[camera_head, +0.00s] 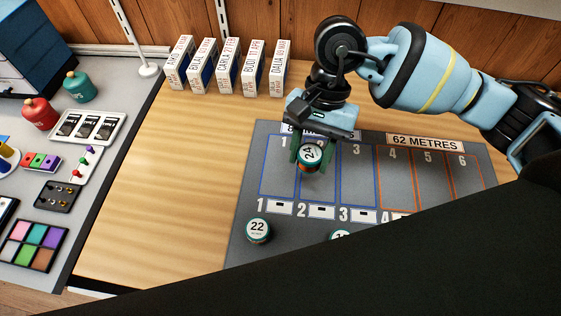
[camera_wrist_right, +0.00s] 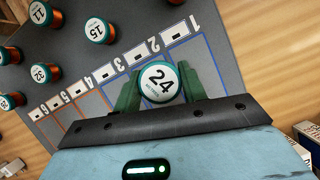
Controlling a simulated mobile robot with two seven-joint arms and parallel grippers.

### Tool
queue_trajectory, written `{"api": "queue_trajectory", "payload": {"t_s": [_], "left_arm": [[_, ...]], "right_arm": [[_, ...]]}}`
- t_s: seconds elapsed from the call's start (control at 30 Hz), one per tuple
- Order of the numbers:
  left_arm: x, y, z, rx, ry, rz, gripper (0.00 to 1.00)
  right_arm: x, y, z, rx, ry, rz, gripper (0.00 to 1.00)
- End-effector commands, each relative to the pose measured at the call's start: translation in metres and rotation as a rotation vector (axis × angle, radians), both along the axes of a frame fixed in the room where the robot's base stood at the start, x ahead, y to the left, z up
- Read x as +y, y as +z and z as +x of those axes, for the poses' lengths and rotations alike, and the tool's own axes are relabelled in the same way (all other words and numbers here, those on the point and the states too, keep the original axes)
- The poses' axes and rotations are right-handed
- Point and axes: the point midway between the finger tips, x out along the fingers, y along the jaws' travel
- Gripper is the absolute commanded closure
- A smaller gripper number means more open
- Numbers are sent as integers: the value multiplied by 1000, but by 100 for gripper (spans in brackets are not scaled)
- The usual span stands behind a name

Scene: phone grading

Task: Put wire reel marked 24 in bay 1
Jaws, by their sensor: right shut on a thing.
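The wire reel marked 24 (camera_head: 309,157) has a white top, a teal rim and a copper-coloured side. My right gripper (camera_head: 307,152) is shut on it, one green finger on each side. In the right wrist view the reel (camera_wrist_right: 158,82) sits label-up between the fingers (camera_wrist_right: 160,88). Bay 1 (camera_head: 277,175) is a blue-outlined slot at the left end of the grey mat (camera_head: 245,200). It looks empty where it shows. The reel appears over bay 2's upper part, near bay 1; its height is unclear. My left gripper is not in view.
Reel 22 (camera_head: 258,230) stands in front of the bays. Another reel (camera_head: 340,235) is partly hidden. The right wrist view shows reels 15 (camera_wrist_right: 98,30), 32 (camera_wrist_right: 42,73) and others. Upright boxes (camera_head: 228,68) stand behind the mat. Bare wood lies left of it.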

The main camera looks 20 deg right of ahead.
Motion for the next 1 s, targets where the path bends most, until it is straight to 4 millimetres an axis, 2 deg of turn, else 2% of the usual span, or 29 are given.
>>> {"api": "queue_trajectory", "payload": {"t_s": [0.03,0.2,0.5,0.7,0.87,1.0], "left_arm": [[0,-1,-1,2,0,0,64],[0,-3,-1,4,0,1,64],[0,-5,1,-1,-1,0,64],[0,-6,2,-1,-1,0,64],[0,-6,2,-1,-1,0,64],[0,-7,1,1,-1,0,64]], "right_arm": [[10,-1,2,5,-88,7,81],[31,2,14,4,-419,6,81],[46,7,33,4,-938,2,81],[46,8,39,3,-1096,-2,81],[46,8,40,3,-1118,-2,81],[46,-4,40,5,-1116,-5,81]]}}
